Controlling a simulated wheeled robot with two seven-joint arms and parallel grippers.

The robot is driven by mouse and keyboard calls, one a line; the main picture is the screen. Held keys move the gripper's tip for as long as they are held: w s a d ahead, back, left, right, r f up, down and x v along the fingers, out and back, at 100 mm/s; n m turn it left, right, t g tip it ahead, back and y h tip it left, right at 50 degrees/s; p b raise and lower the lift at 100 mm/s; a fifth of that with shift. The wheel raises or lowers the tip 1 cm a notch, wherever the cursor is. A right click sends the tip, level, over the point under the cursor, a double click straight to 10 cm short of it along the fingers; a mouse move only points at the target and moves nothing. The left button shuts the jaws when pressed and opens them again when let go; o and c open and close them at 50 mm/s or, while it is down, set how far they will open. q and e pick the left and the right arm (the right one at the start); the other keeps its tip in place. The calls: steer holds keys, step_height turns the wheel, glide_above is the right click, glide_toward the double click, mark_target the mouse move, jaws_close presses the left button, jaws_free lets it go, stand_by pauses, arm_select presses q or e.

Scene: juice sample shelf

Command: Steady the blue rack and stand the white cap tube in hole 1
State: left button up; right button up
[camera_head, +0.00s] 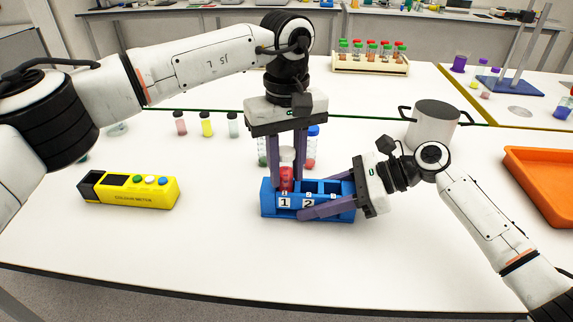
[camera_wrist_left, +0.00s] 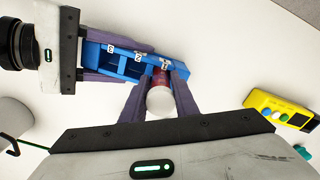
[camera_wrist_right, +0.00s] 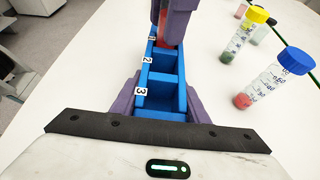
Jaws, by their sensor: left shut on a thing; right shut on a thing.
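The blue rack (camera_head: 328,187) stands on the white table, with holes labelled 1, 2 and 3. My right gripper (camera_head: 310,198) is shut on the rack, one finger along each long side; it also shows in the right wrist view (camera_wrist_right: 155,95). My left gripper (camera_head: 287,170) points down and is shut on the white cap tube (camera_head: 286,180), which has red contents. In the left wrist view the tube's white cap (camera_wrist_left: 160,101) sits between the fingers (camera_wrist_left: 158,90). The tube is upright at hole 1, its lower end inside the rack. Holes 2 and 3 look empty.
A yellow box (camera_head: 140,190) with colored buttons lies to the left. Several capped tubes stand behind the rack, including a blue-capped one (camera_wrist_right: 262,84) and a yellow-capped one (camera_wrist_right: 240,38). A metal pot (camera_head: 432,125) and an orange tray (camera_head: 545,185) are to the right.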

mark_target(286, 152)
arm_select(q)
steer(key=shift+f, duration=0.85)
stand_by(0.5)
steer(key=shift+r, duration=0.1)
steer(key=shift+r, duration=2.4)
steer(key=shift+f, duration=2.5)
steer(key=shift+r, duration=0.1)
steer(key=shift+r, duration=2.4)
steer(key=o, duration=1.2)
steer(key=shift+c, duration=0.2)
